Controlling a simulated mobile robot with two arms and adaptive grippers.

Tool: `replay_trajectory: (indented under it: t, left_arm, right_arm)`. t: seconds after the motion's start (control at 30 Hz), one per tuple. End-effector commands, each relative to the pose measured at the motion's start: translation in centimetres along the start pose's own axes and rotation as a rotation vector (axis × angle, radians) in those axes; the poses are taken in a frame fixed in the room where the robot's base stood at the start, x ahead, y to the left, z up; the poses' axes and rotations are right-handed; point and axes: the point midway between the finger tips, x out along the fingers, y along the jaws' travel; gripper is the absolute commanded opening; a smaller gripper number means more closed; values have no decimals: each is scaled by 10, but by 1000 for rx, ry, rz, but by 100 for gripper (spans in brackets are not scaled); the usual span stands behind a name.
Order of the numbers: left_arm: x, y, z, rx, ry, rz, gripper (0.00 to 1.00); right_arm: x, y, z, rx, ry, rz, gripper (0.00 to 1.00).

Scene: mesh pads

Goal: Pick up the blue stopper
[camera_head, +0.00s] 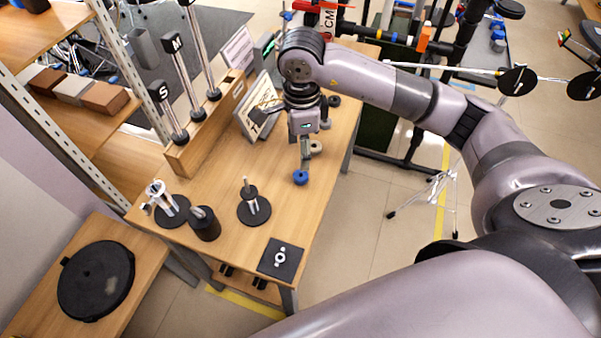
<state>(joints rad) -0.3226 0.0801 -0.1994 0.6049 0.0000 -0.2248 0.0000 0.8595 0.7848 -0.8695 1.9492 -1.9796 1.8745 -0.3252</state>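The blue stopper (300,177), a small round piece, sits near the right edge of the wooden table. My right arm reaches in from the right. My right gripper (305,165) points down, with its fingertips just above or at the blue stopper. The fingers are seen narrow and small, so I cannot tell whether they are open, shut or touching the stopper. My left gripper is not in view.
A beige round piece (316,148) lies close behind the gripper. Black-based stands (254,208) and a black pad (281,260) occupy the table's front. A wooden rack with tall posts (205,125) stands at the left. Bare tabletop lies between.

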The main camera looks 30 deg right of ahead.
Motion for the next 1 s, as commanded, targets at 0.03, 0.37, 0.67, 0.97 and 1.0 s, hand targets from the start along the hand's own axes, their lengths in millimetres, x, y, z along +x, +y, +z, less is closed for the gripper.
replay_trajectory:
  t: [0.03,0.37,0.67,0.97,1.0]
  left_arm:
    - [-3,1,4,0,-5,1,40]
    - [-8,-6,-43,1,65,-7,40]
    - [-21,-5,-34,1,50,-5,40]
    - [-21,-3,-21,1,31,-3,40]
    - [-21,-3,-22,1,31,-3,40]
  right_arm:
    - [10,2,0,1,2,6,55]
    - [48,0,1,-1,-1,1,55]
    - [87,-2,-1,1,-1,4,55]
    - [100,-3,-1,-1,-3,-1,55]
    - [100,-3,-1,-1,-3,-1,55]
